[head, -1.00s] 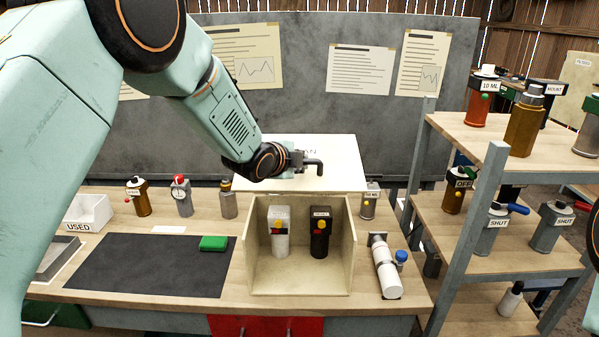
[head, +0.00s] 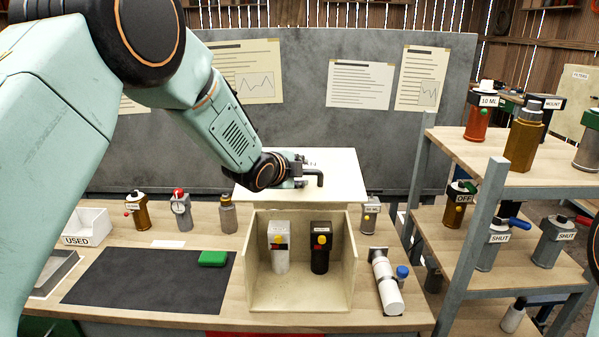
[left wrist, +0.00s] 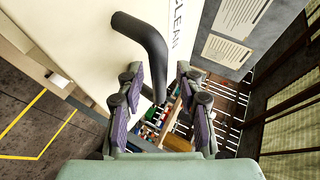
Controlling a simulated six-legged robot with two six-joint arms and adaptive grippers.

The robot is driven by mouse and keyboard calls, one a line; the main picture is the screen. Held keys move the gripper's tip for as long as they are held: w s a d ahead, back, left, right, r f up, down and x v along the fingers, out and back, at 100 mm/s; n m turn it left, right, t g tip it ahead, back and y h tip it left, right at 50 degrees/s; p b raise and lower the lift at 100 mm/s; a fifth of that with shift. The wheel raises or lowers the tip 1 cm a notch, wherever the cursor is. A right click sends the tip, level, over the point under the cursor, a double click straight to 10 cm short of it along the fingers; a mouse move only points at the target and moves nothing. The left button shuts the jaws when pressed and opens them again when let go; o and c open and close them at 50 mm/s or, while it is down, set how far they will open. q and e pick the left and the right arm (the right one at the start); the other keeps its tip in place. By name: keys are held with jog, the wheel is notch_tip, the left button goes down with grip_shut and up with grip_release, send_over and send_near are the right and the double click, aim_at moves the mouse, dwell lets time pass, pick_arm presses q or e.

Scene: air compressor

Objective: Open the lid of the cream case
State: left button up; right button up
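The cream case (head: 300,293) stands open-fronted on the workbench. Its lid (head: 345,185) is raised at the back, a pale panel standing behind the case opening. A dark bent handle (head: 319,179) sticks out from the lid; in the left wrist view the handle (left wrist: 146,45) reaches down between the fingers. My left gripper (head: 297,170) is at the lid's face. In the left wrist view its fingers (left wrist: 160,92) are apart on either side of the handle's end, with gaps showing. Inside the case stand a white bottle (head: 279,257) and a black bottle (head: 320,258). My right gripper is out of view.
A dark mat (head: 140,277) with a green block (head: 212,258) lies left of the case. Several small bottles stand behind it. A white cylinder (head: 388,287) is right of the case. A shelf rack (head: 485,158) with bottles stands at the right.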

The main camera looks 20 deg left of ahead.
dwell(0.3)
pick_arm(q)
jog(key=shift+s+a+r, duration=0.1)
jog(key=shift+s, duration=0.2)
jog(key=v, duration=1.1)
jog(key=shift+s, duration=0.15)
